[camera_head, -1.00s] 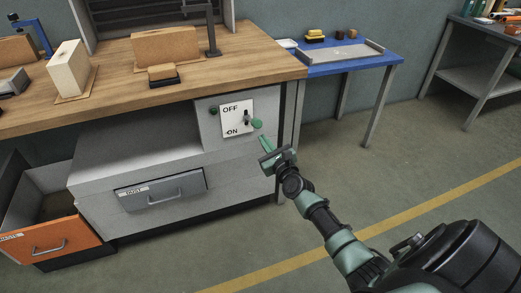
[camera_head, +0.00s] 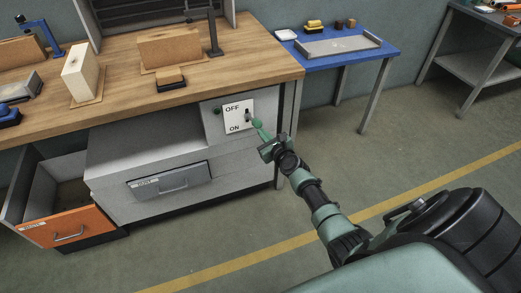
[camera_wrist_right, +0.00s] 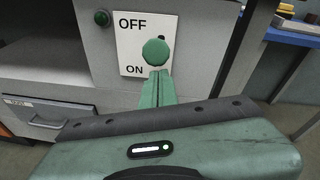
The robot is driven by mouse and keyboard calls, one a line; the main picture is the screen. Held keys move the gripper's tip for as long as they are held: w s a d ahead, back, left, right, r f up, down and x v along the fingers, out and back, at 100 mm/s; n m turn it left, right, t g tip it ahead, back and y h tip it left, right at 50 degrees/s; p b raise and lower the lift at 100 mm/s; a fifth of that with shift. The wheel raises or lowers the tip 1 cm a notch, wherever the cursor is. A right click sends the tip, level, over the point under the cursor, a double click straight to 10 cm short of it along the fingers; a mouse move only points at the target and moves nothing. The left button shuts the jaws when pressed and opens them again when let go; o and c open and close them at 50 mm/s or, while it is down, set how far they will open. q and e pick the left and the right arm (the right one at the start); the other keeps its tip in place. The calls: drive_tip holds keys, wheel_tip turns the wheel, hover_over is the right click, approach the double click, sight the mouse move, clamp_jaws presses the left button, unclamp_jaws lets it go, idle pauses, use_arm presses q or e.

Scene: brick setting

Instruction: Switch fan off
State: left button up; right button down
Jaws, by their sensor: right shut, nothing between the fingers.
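The switch plate (camera_head: 237,118), white with OFF above and ON below, is on the grey cabinet front under the bench top; it also shows in the wrist view (camera_wrist_right: 130,45). Its lever has a round green knob (camera_wrist_right: 155,52), which shows between the two labels, with a bit of dark slot visible above it. My right gripper (camera_head: 259,127) is shut and empty, its tips right at the knob from the front and slightly below. In the wrist view its tips (camera_wrist_right: 158,74) overlap the knob's lower edge; I cannot tell whether they touch. My left gripper is not in view.
A dark green round lamp or button (camera_wrist_right: 102,18) sits left of the plate. The orange-front drawer (camera_head: 68,227) stands open at lower left. The grey dust drawer (camera_head: 170,181) is below the switch. A blue table (camera_head: 312,59) stands right of the bench. The floor at right is clear.

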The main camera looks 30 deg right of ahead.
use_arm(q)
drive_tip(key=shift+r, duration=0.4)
use_arm(e)
drive_tip(key=shift+w+d+r, duration=0.1)
drive_tip(key=shift+w+r, duration=0.05)
drive_tip(key=shift+r, duration=0.4)
